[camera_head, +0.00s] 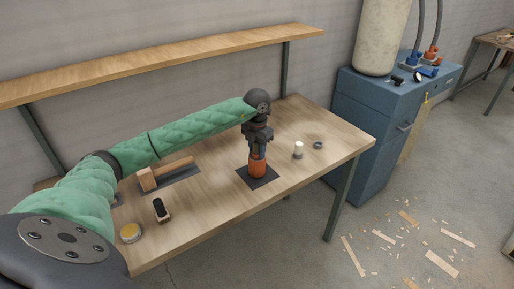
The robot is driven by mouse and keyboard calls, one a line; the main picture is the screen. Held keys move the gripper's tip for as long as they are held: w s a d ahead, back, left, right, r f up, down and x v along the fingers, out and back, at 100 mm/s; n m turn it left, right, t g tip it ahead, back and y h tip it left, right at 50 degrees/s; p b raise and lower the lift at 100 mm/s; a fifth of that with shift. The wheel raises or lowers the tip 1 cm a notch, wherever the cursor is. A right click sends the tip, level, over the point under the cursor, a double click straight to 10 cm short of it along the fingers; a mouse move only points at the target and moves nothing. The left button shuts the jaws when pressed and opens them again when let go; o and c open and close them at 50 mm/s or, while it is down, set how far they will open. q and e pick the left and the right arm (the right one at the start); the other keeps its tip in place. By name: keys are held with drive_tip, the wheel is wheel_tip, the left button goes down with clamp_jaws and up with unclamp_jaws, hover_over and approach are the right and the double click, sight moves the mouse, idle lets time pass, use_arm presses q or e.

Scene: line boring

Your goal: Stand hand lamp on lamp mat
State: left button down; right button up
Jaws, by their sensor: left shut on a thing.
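The hand lamp (257,167) has an orange lower body and stands upright over the dark lamp mat (271,182) on the wooden workbench. Its base appears to touch the mat, though a small gap cannot be ruled out. My left gripper (257,148) points down from above and is shut on the lamp's upper part, which its fingers partly hide. My left arm, in a green sleeve, reaches in from the left. My right gripper is not in view.
On the workbench (330,136), a mallet (165,173) lies on a dark mat at left. A white cylinder (298,150) and a grey ring (318,145) stand right of the lamp. A shelf (170,62) runs behind.

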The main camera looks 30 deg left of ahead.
use_arm(q)
drive_tip(key=shift+f, duration=0.2)
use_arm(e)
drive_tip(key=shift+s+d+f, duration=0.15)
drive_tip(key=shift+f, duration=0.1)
use_arm(q)
drive_tip(key=shift+f, duration=0.1)
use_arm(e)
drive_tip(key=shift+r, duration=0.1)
use_arm(q)
drive_tip(key=c, duration=0.9)
unclamp_jaws()
drive_tip(key=shift+c, duration=0.2)
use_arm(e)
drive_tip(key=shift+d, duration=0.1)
use_arm(q)
drive_tip(key=shift+r, duration=0.25)
wheel_tip(320, 180, up, 10)
drive_tip(key=b, duration=0.5)
drive_tip(key=shift+r, duration=0.85)
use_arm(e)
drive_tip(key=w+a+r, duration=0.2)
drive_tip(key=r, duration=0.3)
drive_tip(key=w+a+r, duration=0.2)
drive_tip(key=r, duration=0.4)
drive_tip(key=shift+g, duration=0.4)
